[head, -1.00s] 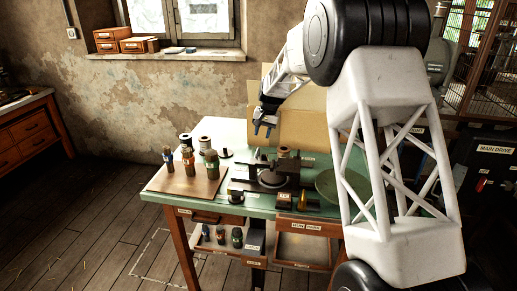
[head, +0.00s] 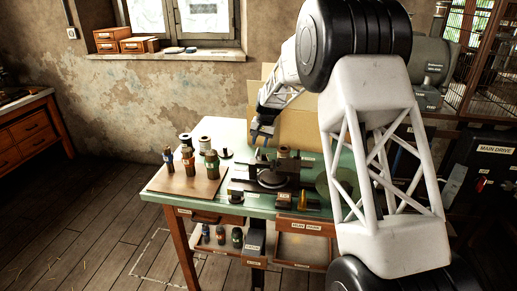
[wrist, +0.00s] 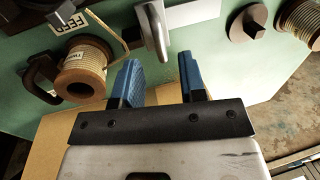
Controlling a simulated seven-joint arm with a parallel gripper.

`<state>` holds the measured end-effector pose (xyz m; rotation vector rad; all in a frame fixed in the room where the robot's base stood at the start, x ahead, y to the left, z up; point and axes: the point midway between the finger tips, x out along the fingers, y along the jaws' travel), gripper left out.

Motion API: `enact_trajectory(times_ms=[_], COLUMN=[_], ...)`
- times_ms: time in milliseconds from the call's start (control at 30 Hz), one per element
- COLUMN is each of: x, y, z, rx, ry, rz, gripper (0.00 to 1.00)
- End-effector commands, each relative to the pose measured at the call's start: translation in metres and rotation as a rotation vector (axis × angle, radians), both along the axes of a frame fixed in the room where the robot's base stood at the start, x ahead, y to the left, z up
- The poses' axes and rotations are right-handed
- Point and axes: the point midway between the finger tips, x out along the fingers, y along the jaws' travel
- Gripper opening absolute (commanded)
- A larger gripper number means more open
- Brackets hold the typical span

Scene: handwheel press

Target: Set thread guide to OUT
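No label reading OUT is legible, and I cannot tell for sure which part is the thread guide. In the wrist view a thin bent brass-coloured rod (wrist: 112,34) runs beside a spool of twine (wrist: 82,72) and a FEED label (wrist: 68,22). A grey metal lever (wrist: 155,32) stands just beyond my fingertips. My gripper (wrist: 160,82) is open, with its two blue fingers apart and nothing between them. In the head view my gripper (head: 262,132) hangs above the back of the green bench, behind the dark press base (head: 272,180).
A dark knob (wrist: 248,22) is at the upper right of the wrist view. On the green bench (head: 222,126), several bottles and spools stand on and behind a brown board (head: 165,184) at the left. A cardboard panel (head: 300,125) rises behind the bench.

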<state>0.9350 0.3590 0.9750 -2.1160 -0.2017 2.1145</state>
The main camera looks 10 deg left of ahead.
Motion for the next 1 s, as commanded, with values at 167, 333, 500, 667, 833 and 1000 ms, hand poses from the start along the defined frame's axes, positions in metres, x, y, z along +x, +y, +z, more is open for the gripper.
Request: enact_trajectory(times_ms=[167, 333, 500, 667, 833, 1000], x=[-0.001, 0.000, 0.000, 0.000, 0.000, 0.000], y=[0.004, 0.006, 0.007, 0.007, 0.007, 0.007], z=[-0.020, -0.031, -0.033, -0.033, -0.033, -0.032], rx=[0.000, 0.000, 0.000, 0.000, 0.000, 0.000], ry=[0.002, 0.001, 0.000, 0.000, 0.000, 0.000], rz=[0.000, 0.000, 0.000, 0.000, 0.000, 0.000], gripper=[0.38, 0.38, 0.38, 0.38, 0.17, 0.00])
